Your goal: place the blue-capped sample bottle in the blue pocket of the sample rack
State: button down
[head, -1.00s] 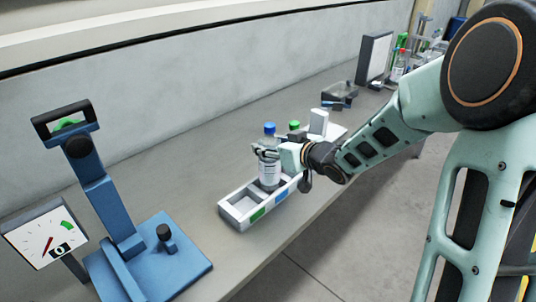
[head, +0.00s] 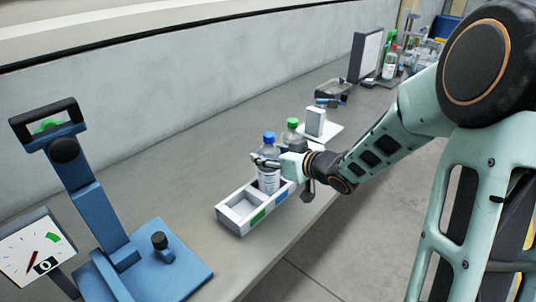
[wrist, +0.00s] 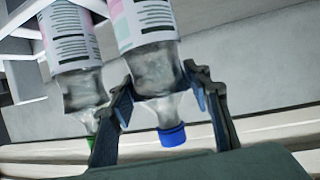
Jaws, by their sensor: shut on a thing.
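The blue-capped sample bottle (head: 268,172) is clear with a white label and stands about upright over the sample rack (head: 240,227). My gripper (head: 265,160) is shut on its upper part, below the cap; the wrist view shows a finger on each side of the bottle (wrist: 148,55). The rack is a light tray with a green mark (head: 258,217) and a blue mark (head: 281,196) on its front wall. The bottle's lower end is at the section by the blue mark. The front wall hides its base, so I cannot tell whether it touches the floor.
A green-capped bottle (head: 292,136) is just behind my gripper, close beside the held one. A white block (head: 315,122) stands farther back. A blue stand (head: 95,195) and a dial gauge (head: 33,258) are at the left. The rack's near section is empty.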

jog(key=c, duration=1)
grip_release()
jog(key=shift+f, duration=0.1)
jog(key=shift+c, duration=0.2)
jog(key=shift+r, duration=0.3)
jog(key=p+v, duration=0.2)
jog(key=v, duration=1)
jog(key=shift+d, duration=0.1)
